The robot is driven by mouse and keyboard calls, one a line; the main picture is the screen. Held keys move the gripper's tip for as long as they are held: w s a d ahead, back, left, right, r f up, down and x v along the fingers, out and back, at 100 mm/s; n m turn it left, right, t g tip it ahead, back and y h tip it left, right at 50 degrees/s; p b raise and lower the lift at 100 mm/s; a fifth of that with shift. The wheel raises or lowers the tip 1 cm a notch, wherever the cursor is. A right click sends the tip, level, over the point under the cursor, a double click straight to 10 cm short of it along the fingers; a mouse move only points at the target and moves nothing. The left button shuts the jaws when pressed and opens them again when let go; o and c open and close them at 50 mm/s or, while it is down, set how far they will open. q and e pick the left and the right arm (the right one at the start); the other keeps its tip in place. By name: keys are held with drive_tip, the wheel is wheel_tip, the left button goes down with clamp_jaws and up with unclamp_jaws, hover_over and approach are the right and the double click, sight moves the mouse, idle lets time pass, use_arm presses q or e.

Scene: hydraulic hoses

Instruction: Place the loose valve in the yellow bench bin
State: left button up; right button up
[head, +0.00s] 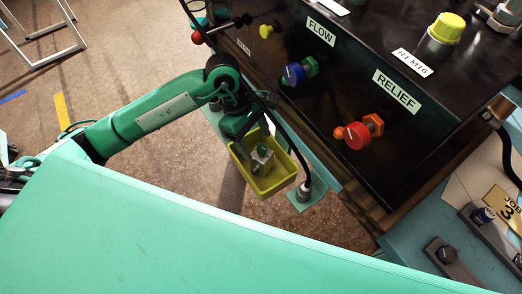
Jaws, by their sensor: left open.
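The yellow bench bin (270,190) sits on a small pale-green shelf beside the black panel. A silver block-shaped valve (262,163) with a small green part on top is inside the bin's walls in the picture. My left gripper (254,143) is over the bin's far side, pointing down, with its jaws open. It is close to the valve; I cannot tell if they touch. The gripper body partly covers the bin's far left side. My right gripper is out of view.
A black hose runs down beside the bin to a fitting (304,192). The black panel (340,95) with blue, red and yellow knobs stands close to the right of my left arm. A blue bench (405,240) with metal blocks lies at right.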

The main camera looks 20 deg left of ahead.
use_arm(q)
drive_tip(key=shift+v, duration=3)
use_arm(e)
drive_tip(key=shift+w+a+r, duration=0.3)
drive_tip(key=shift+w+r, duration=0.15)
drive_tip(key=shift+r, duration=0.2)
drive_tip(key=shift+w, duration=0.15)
